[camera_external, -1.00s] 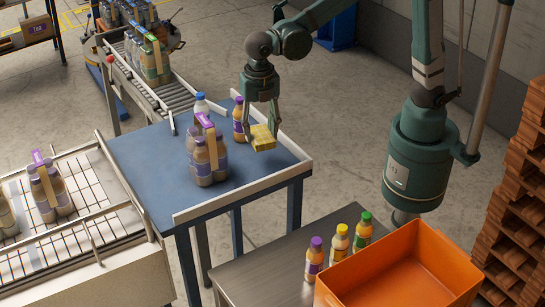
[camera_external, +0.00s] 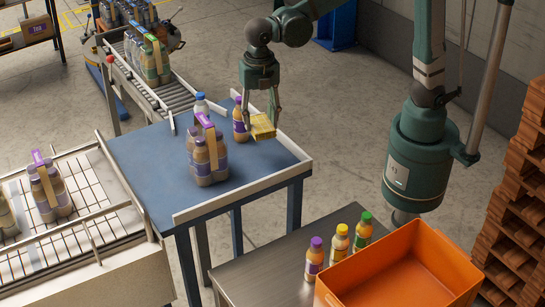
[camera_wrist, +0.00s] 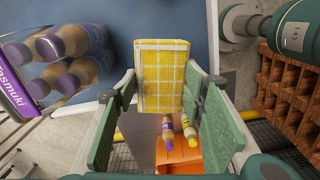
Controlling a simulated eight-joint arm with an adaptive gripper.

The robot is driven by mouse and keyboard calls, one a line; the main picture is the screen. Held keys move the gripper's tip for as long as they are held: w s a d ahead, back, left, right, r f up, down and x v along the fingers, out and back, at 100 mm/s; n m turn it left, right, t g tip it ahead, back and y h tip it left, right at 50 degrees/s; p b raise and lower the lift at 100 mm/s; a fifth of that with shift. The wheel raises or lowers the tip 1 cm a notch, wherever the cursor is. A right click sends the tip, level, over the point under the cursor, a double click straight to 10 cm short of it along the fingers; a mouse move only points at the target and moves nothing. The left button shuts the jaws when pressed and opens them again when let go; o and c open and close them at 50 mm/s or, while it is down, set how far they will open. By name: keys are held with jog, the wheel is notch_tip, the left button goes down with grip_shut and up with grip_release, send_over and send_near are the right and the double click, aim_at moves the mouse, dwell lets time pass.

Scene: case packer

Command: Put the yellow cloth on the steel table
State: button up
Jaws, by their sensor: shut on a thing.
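The yellow cloth (camera_external: 263,126) is a folded, checked pad, and it also shows in the wrist view (camera_wrist: 161,75). My gripper (camera_external: 262,118) is shut on the cloth and holds it above the right part of the blue table (camera_external: 150,165). In the wrist view the cloth sits between the green fingers of my gripper (camera_wrist: 160,95). The steel table (camera_external: 265,265) stands at the lower middle, in front of the blue table. Its left part is bare.
On the steel table are several bottles (camera_external: 340,243) and an orange crate (camera_external: 400,262) at the right. A bottle pack (camera_external: 208,155), a purple-capped bottle (camera_external: 240,122) and a blue-capped bottle (camera_external: 200,104) stand on the blue table. A pale rim (camera_external: 245,190) edges that table.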

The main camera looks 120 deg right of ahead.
jog(key=shift+w+a+r, duration=0.1)
jog(key=shift+a+r, duration=0.05)
jog(key=shift+r, duration=0.3)
jog(key=shift+w+a+n, duration=0.7)
jog(key=shift+a+n, duration=0.3)
jog(key=shift+n, duration=0.2)
jog(key=w+a+n, duration=0.5)
jog(key=a+n, duration=0.4)
jog(key=a, duration=0.1)
jog(key=w+a+n, duration=0.4)
jog(key=a+n, duration=0.6)
jog(key=a, duration=0.1)
notch_tip(320, 180, down, 22)
jog(key=shift+d+f, duration=0.25)
jog(key=shift+f+p, duration=0.35)
jog(key=shift+f, duration=2.75)
